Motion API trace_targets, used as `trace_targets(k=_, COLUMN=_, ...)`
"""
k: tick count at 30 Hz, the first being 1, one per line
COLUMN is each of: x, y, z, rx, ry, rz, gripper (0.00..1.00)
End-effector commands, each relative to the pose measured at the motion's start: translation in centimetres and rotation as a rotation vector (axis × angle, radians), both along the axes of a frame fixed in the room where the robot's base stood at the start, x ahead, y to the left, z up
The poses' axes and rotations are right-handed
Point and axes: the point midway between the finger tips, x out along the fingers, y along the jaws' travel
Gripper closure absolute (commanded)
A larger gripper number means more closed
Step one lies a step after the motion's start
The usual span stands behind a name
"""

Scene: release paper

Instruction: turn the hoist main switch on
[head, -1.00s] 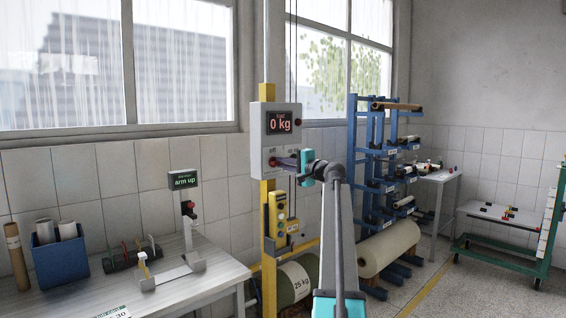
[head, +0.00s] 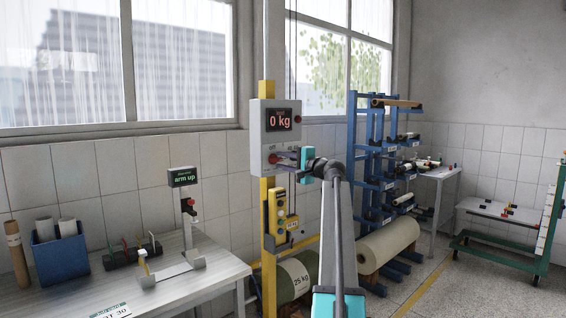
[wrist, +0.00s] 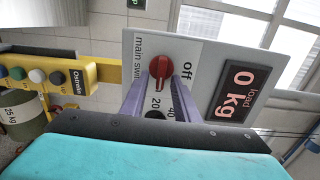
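The main switch is a red rotary knob (wrist: 161,72) on the grey hoist panel, beside the words "main switch" and "off" in the wrist view. In the head view the hoist panel (head: 258,142) is on the yellow post, and my gripper (head: 281,158) is at its lower part, hiding most of the knob. In the wrist view the purple fingers of my gripper (wrist: 161,80) stand on either side of the knob's handle, with a gap between them. Whether they touch it I cannot tell.
The load display (head: 279,120) reads 0 kg. A yellow pendant (head: 279,212) with buttons hangs just below the panel. A blue rack (head: 353,150) with rolls stands to the right, and a table (head: 200,283) to the left.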

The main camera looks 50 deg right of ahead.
Motion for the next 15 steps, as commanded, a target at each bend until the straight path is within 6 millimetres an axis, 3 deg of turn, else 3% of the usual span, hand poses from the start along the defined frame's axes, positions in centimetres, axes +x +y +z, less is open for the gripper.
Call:
trace_targets(k=8, x=-1.0, y=0.1, z=-0.1, rx=-0.001, ry=0.000, rz=0.000, gripper=0.72)
trace_targets(k=15, x=-4.0, y=0.3, z=-0.2, rx=-0.001, ry=-0.001, rz=-0.002, gripper=0.72)
